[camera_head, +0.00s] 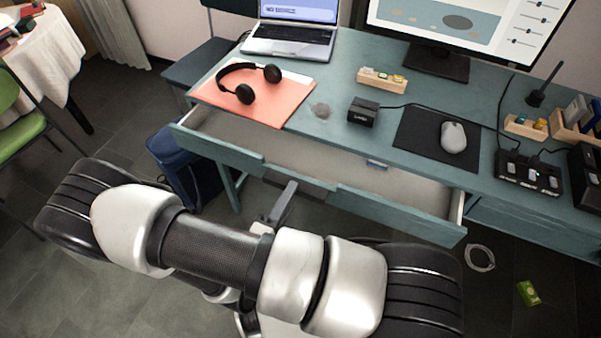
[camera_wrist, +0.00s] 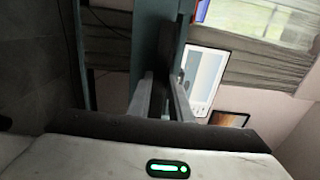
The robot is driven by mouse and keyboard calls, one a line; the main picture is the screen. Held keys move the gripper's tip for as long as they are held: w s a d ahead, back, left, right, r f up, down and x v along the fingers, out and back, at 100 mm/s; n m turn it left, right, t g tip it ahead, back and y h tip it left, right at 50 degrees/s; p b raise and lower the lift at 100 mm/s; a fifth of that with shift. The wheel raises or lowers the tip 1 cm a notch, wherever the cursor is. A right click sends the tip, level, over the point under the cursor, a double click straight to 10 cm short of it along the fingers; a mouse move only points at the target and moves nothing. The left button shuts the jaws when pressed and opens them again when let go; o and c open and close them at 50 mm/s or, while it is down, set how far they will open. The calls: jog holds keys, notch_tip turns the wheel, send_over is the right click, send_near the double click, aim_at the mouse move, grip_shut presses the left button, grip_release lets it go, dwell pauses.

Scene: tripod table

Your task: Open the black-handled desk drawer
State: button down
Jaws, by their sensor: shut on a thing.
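The desk drawer (camera_head: 400,215) is pulled out from the teal desk (camera_head: 320,75), and its pale inside shows behind the front panel. My gripper (camera_head: 287,190) is at the middle of the drawer front, reaching it from the near side. In the wrist view, my gripper (camera_wrist: 164,88) has its two fingers closed on the dark handle (camera_wrist: 161,92) in front of a teal panel. My arm covers the floor just in front of the drawer.
Headphones (camera_head: 246,84) lie on an orange folder (camera_head: 290,103) on the desk, with a laptop (camera_head: 291,36) behind. A mouse (camera_head: 453,138) rests at the right. A blue bag (camera_head: 190,175) stands below the drawer's left end. A green item (camera_head: 528,293) lies on the floor.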

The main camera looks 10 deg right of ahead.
jog(key=v, duration=1.5)
jog(key=shift+f, duration=0.2)
jog(key=c, duration=1.7)
grip_release()
jog(key=shift+r, duration=0.1)
jog(key=v, duration=1.7)
jog(key=shift+s+a+p, duration=0.1)
jog(key=shift+s+p, duration=0.05)
jog(key=shift+p, duration=0.15)
